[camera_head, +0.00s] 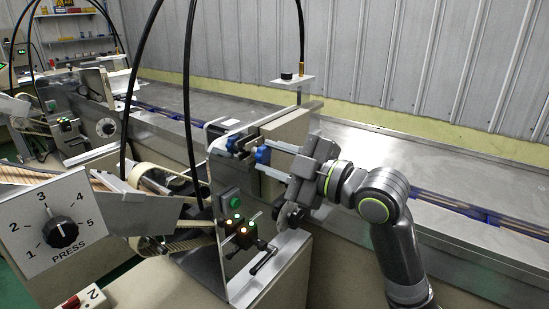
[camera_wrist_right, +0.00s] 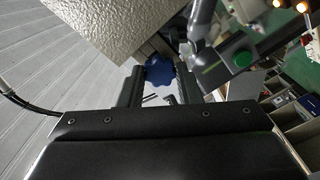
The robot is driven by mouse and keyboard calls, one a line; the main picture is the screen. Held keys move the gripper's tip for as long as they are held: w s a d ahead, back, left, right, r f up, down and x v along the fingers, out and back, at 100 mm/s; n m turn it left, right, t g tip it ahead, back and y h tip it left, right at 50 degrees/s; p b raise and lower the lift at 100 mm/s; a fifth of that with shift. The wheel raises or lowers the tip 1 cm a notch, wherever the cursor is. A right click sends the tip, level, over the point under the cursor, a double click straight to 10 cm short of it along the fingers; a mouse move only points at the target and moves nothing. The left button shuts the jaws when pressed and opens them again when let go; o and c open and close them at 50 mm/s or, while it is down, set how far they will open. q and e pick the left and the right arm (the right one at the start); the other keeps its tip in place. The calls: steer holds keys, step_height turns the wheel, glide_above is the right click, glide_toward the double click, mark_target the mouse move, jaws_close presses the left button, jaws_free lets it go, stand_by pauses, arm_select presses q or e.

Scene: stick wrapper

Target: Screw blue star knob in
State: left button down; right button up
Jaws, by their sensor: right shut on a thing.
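A blue star knob (camera_head: 263,155) sits at the front of a beige block on the wrapper machine. My right gripper (camera_head: 270,158) reaches it from the right, with its two fingers around the knob and shut on it. In the right wrist view the blue star knob (camera_wrist_right: 158,72) shows between the two dark fingers of the gripper (camera_wrist_right: 159,88). A second blue knob (camera_head: 233,144) is just to the left, on the same machine, clear of my fingers. The shaft behind the held knob is hidden. My left gripper is not in view.
The beige block (camera_head: 288,128) stands close behind the gripper. A metal panel with a green button (camera_head: 235,202) and lit switches is below left. A dial plate marked PRESS (camera_head: 62,233) is at the left. Black cables (camera_head: 190,100) hang left of the knobs.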

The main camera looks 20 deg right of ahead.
steer(key=m+p, duration=0.9)
steer(key=p, duration=0.1)
steer(key=shift+r+m, duration=0.25)
steer(key=shift+m, duration=0.15)
steer(key=shift+f, duration=0.3)
steer(key=shift+r+m+p, duration=0.15)
steer(key=shift+m+p, duration=0.6)
steer(key=shift+m, duration=0.05)
steer(key=shift+m+p, duration=0.9)
steer(key=shift+m, duration=0.1)
steer(key=o, duration=1.1)
steer(key=shift+s+d, duration=0.1)
steer(key=v, duration=0.5)
steer(key=shift+s+d+p, duration=0.2)
steer(key=shift+s+p, duration=0.1)
steer(key=shift+p, duration=0.1)
